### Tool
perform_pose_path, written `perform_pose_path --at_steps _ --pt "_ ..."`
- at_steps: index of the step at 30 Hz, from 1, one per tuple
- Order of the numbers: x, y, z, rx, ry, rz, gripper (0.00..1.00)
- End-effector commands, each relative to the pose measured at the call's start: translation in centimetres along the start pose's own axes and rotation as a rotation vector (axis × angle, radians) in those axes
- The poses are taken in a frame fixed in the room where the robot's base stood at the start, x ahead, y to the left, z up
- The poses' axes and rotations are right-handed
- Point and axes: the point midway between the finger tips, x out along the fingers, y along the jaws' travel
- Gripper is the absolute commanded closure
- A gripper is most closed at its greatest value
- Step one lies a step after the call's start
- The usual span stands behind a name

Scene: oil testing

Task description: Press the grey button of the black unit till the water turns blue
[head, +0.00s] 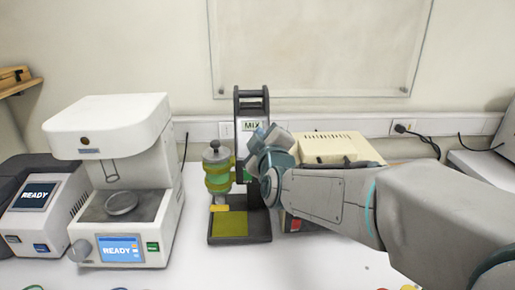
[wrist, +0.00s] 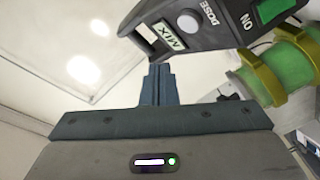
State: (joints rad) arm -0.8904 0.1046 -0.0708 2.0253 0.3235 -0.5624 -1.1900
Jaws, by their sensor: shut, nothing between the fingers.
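The black unit (head: 252,93) stands upright on the bench, with a MIX label near its top. In the wrist view the unit (wrist: 222,37) shows a round grey button (wrist: 188,22) between the MIX and DOSE labels. A green ON button (wrist: 273,9) is farther along. A green vessel with yellow bands (head: 217,172) is held at the unit's left side; I see no blue in it. My gripper (wrist: 158,69) is shut and empty, its fingertips below and left of the grey button, apart from it in the picture. In the head view my gripper (head: 264,150) hides part of the unit.
A white machine (head: 107,128) with a READY screen stands to the left, and a smaller READY device (head: 35,205) beyond it. A cream box (head: 335,147) stands behind my arm. The bench front is mostly clear, with small coloured pieces at its edge.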

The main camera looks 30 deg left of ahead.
Motion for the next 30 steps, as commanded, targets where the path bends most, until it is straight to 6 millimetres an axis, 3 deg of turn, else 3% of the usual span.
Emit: perform_pose_path --at_steps 10,30 --pt "2.6 -1.9 2.0 -0.001 -0.001 0.002 1.0" --pt "2.9 -2.0 2.1 0.0 0.0 0.001 1.0"
